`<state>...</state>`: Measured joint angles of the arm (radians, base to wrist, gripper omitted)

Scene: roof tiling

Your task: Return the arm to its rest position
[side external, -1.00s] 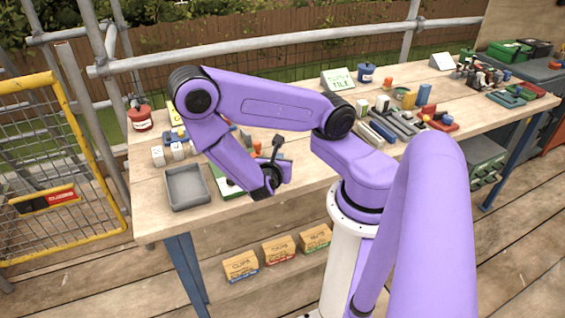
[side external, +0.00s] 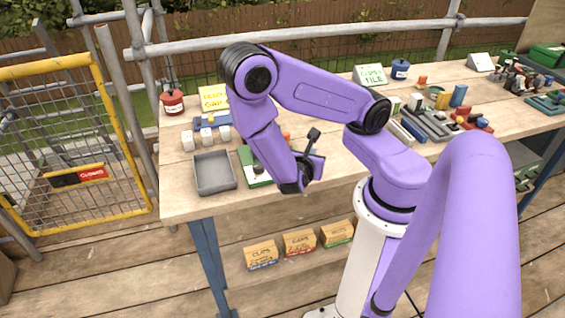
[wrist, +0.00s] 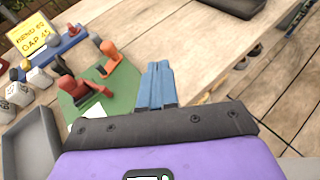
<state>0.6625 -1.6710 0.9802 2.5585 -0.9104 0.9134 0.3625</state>
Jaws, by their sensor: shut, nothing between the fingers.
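My arm is bent over the near edge of the wooden workbench (side external: 345,165). My gripper (wrist: 156,70) shows blue fingers in the wrist view, shut together with nothing between them. They are above bare wood, beside the green board (wrist: 112,85). In the side external view my gripper's end hangs near the bench's front edge, right of the grey tray (side external: 214,173); its fingertips are hard to make out there. The green board (side external: 248,168) is partly hidden behind my arm. In the wrist view it carries a red piece (wrist: 80,90) and an orange piece (wrist: 109,55).
White blocks (side external: 188,141) and a yellow sign (side external: 213,98) stand behind the tray. A red pot (side external: 172,102) is at the back left. Grey strips and coloured parts fill the bench's right side. Small boxes (side external: 299,243) sit on the lower shelf.

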